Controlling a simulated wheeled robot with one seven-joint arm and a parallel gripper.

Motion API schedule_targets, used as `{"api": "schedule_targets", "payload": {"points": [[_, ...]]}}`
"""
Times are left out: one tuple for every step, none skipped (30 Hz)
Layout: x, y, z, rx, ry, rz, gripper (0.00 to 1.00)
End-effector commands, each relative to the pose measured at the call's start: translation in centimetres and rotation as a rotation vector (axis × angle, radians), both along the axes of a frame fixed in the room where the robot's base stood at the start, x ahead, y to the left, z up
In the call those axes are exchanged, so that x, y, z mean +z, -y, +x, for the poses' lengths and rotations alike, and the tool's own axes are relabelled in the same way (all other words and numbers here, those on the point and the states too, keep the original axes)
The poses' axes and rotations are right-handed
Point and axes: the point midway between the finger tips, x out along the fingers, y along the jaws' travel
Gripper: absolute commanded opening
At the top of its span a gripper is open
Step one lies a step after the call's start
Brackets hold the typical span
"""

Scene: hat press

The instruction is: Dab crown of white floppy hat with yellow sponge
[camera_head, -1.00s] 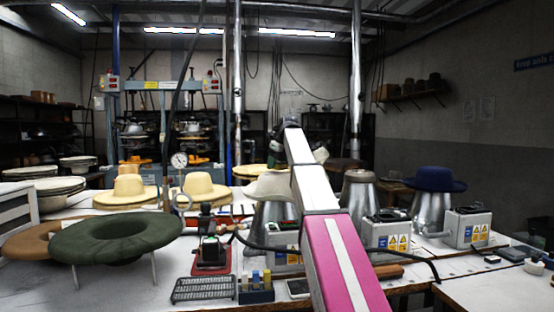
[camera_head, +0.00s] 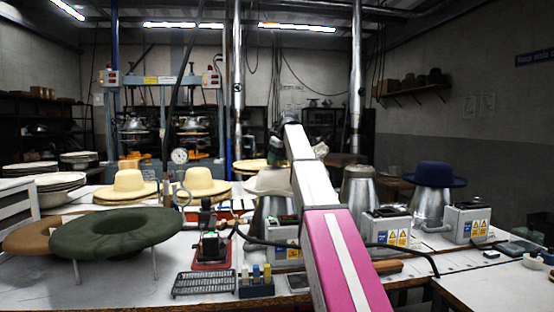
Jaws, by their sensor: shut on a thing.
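The white floppy hat (camera_head: 268,182) sits on a metal cone-shaped stand near the middle of the bench. Its right part is hidden behind my arm. My white and pink arm reaches forward from the bottom right, and its far end is above and behind the hat's crown. A small dark green part shows at the arm's far end, just above the hat; I cannot tell what it is. My gripper's fingers are hidden behind the arm. I cannot make out the yellow sponge, or whether anything touches the crown.
A blue hat (camera_head: 434,174) on a metal cone and grey control boxes (camera_head: 385,229) stand to the right. A large green ring-shaped hat (camera_head: 118,231), two cream hats, a wire rack (camera_head: 204,284) and a small blue holder (camera_head: 256,288) are left. A black cable crosses the bench.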

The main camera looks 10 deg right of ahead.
Motion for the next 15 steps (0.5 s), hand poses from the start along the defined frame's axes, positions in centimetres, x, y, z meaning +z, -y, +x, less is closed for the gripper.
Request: {"api": "schedule_targets", "payload": {"points": [[-0.07, -0.01, -0.01, 0.0, 0.0, 0.0, 0.38], [-0.1, 0.01, -0.01, 0.0, 0.0, 0.0, 0.38], [-0.14, -0.01, -0.01, 0.0, 0.0, 0.0, 0.38], [-0.17, -0.01, -0.01, 0.0, 0.0, 0.0, 0.38], [-0.2, 0.0, 0.0, 0.0, 0.0, 0.0, 0.38], [-0.24, 0.0, -0.01, 0.0, 0.0, 0.0, 0.38], [-0.27, -0.01, -0.01, 0.0, 0.0, 0.0, 0.38], [-0.3, 0.0, 0.0, 0.0, 0.0, 0.0, 0.38], [-0.34, 0.0, -0.01, 0.0, 0.0, 0.0, 0.38], [-0.37, 0.0, -0.01, 0.0, 0.0, 0.0, 0.38], [-0.4, -0.01, -0.01, 0.0, 0.0, 0.0, 0.38], [-0.44, 0.01, -0.01, 0.0, 0.0, 0.0, 0.38], [-0.47, 0.0, 0.0, 0.0, 0.0, 0.0, 0.38], [-0.5, 0.0, -0.01, 0.0, 0.0, 0.0, 0.38], [-0.54, -0.01, -0.01, 0.0, 0.0, 0.0, 0.38]]}}
